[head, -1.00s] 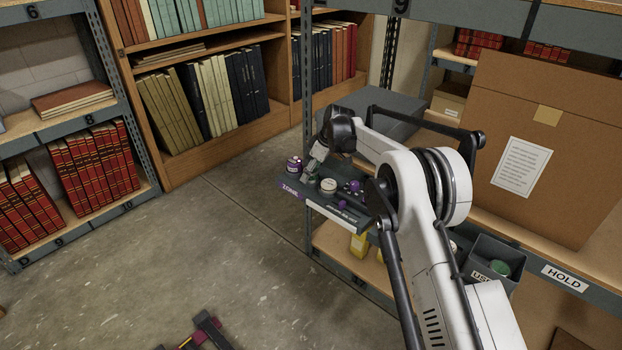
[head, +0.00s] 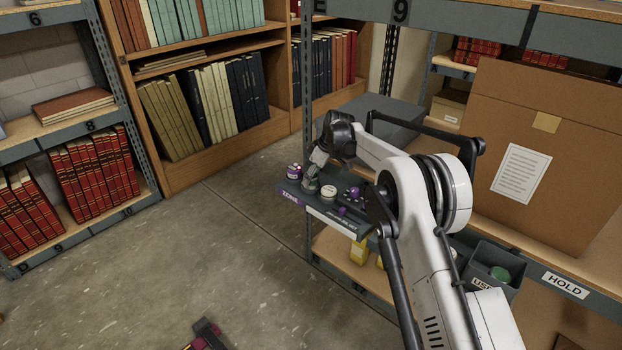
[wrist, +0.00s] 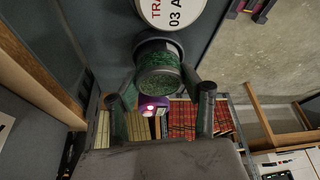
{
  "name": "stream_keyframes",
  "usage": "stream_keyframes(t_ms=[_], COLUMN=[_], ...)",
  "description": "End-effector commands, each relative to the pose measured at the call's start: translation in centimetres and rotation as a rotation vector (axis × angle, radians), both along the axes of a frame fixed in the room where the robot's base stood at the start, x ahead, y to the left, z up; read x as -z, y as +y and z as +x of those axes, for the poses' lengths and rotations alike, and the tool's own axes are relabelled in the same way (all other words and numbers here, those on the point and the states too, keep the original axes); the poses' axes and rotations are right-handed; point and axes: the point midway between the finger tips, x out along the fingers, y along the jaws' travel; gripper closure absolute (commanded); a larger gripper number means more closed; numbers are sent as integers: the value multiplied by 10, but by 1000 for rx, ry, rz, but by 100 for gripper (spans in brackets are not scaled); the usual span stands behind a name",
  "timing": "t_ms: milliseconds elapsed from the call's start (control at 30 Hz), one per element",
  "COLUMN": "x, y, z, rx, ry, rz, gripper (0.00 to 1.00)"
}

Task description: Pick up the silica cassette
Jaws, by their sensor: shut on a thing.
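The silica cassette (wrist: 160,80), a short cylinder with a grey rim and green speckled face and sides, sits between the two fingers of my gripper (wrist: 161,92) in the wrist view. My gripper is shut on it. In the head view my gripper (head: 311,186) reaches down at the left end of a dark tray (head: 318,207) on the shelf; the cassette is small there and mostly hidden by the fingers. I cannot tell whether it touches the tray.
A round white-lidded tin (head: 328,191) stands close right of my gripper; its lettered lid (wrist: 172,8) shows in the wrist view. A purple jar (head: 294,171) is close left. More purple items (head: 352,193) lie right. A grey bin (head: 484,277) holds a green round thing (head: 500,273).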

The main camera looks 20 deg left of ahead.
Motion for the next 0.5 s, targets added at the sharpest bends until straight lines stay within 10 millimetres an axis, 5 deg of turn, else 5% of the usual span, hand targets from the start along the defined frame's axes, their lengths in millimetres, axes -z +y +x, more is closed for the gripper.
stream_keyframes(t_ms=[267,500], x=[-40,-61], y=[0,8], z=[0,-40], rx=[0,-2], ry=[0,-1], rz=[0,0], gripper=[86,86])
